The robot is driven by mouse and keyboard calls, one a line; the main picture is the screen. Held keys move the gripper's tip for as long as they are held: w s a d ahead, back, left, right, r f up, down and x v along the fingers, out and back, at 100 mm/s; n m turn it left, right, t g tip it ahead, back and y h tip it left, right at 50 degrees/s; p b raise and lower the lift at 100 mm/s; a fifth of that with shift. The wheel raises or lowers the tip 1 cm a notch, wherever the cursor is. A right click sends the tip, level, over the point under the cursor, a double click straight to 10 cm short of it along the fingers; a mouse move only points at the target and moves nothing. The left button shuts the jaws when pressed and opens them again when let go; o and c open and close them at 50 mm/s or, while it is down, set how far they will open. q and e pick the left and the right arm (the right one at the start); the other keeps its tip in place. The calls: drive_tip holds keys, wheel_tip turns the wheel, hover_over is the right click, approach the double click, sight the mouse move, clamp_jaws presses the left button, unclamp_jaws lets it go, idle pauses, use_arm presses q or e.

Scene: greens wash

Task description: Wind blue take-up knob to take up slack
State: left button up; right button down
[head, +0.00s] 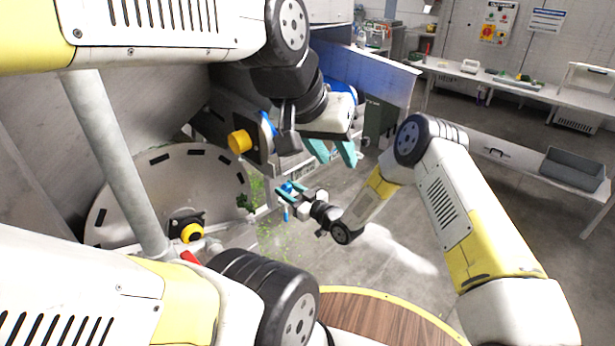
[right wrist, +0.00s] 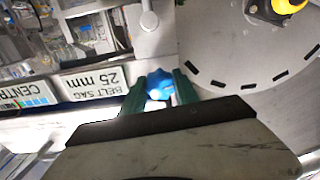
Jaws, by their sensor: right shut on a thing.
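The blue take-up knob (right wrist: 160,83) is a small lobed knob between the two green fingers of my right gripper (right wrist: 160,94) in the right wrist view. In the head view, the right gripper (head: 287,196) is low in the middle, shut on the blue knob (head: 287,188), which is partly covered by the fingers. My left gripper (head: 333,152) hangs higher and to the right of it, its teal fingers apart and nothing visible between them.
A round slotted metal plate (head: 125,200), a yellow knob (head: 239,141) and a lower yellow knob (head: 191,233) are to the left. Green bits lie on the floor. A long bench (head: 480,85) stands behind.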

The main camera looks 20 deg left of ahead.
drive_tip(key=m, duration=0.3)
drive_tip(key=shift+d+m, duration=0.1)
drive_tip(key=shift+m, duration=0.3)
drive_tip(key=m, duration=0.5)
drive_tip(key=shift+m, duration=0.3)
drive_tip(key=m, duration=0.5)
drive_tip(key=shift+w, duration=0.1)
drive_tip(key=shift+m, duration=2.1)
drive_tip(key=shift+f, duration=0.1)
drive_tip(key=c, duration=0.9)
unclamp_jaws()
